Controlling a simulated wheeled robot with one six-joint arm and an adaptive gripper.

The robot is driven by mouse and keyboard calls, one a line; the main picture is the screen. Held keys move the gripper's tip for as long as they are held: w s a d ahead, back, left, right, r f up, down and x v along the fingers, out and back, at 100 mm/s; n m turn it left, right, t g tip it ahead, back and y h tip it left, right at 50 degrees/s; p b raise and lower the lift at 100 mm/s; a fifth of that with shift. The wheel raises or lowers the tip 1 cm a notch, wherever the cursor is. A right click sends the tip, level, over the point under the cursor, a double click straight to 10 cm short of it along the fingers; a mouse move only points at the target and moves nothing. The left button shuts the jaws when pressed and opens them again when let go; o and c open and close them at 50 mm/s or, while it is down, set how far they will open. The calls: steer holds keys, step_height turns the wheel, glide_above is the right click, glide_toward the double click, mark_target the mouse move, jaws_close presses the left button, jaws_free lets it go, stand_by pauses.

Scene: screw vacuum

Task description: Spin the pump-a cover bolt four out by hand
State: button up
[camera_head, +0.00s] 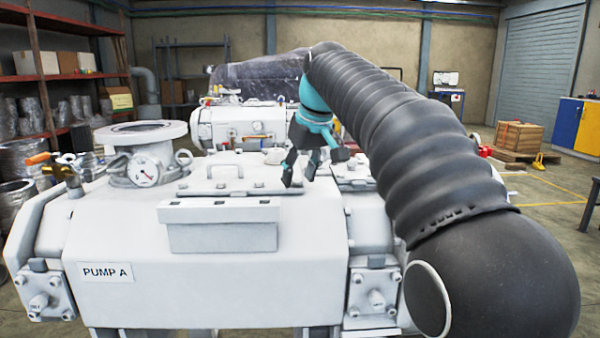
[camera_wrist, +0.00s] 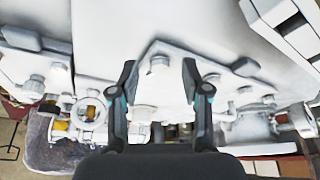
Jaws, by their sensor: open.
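Pump A (camera_head: 215,290) is a white housing with a "PUMP A" label on its front. A flat cover plate (camera_head: 225,187) with a bar handle lies on its top. In the wrist view, a hex-headed bolt (camera_wrist: 159,64) sits at a corner of the cover plate (camera_wrist: 185,62). My gripper (camera_wrist: 159,76) is open, with one dark finger on each side of that bolt and a visible gap to both. In the head view, my gripper (camera_head: 300,176) points down at the plate's right end and hides that corner. No number on the bolt can be seen.
More bolts (camera_wrist: 212,79) show right of the fingers. A second white machine (camera_head: 238,125) stands behind.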

steer(key=v, duration=1.2)
steer(key=shift+w, duration=0.1)
stand_by(1.1)
